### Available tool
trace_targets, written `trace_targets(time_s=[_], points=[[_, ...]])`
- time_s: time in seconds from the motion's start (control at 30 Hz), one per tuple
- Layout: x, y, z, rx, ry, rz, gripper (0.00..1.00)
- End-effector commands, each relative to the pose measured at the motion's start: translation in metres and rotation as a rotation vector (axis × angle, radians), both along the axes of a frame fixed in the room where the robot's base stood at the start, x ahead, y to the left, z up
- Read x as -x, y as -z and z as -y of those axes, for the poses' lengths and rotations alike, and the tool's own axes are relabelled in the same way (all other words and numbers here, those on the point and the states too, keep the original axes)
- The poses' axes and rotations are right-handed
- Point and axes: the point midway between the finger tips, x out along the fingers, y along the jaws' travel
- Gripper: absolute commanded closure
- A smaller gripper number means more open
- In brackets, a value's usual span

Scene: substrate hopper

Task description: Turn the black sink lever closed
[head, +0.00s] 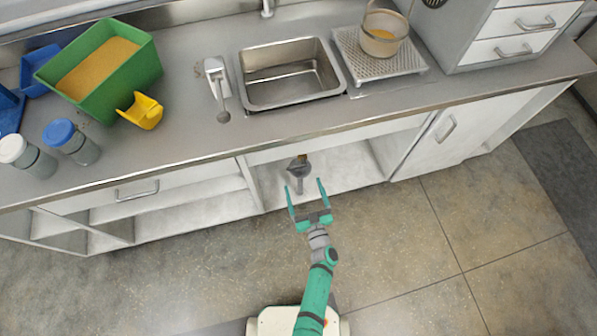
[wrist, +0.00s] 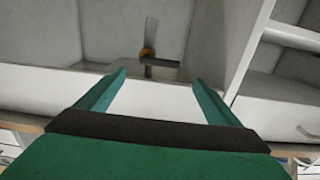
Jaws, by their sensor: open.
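Under the sink, in the open cabinet bay, a dark grey-black lever (head: 299,169) sits at a small brass fitting on a pipe. In the wrist view the lever (wrist: 162,63) is a dark, roughly horizontal bar beside the brass-orange fitting (wrist: 147,52). Its exact turn angle is hard to tell. My green gripper (head: 305,184) is open and empty, in front of the bay, with its fingers pointing at the lever. In the wrist view the gripper's fingertips (wrist: 160,78) frame the lever from below, and I see no contact.
The steel sink (head: 291,74) is set in the counter above, with a grey tap-like fixture (head: 216,78) on its left. The counter's front edge (head: 330,129) overhangs the bay. A closed white cabinet door (head: 440,137) is on the right. The floor in front is clear.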

Motion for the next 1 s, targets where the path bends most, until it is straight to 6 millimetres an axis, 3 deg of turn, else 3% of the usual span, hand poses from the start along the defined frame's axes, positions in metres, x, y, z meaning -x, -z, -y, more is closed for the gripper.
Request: trace_targets(time_s=[0.2,0.4,0.83,0.87,1.0], points=[[-0.039,-0.001,-0.009,-0.001,0.003,0.002,0.13],[-0.063,-0.001,-0.015,0.0,0.004,0.001,0.13],[-0.072,0.0,-0.019,0.0,0.001,0.0,0.13],[-0.072,0.0,-0.02,0.0,0.0,0.0,0.16],[-0.072,0.0,-0.02,0.0,-0.001,0.0,0.49]])
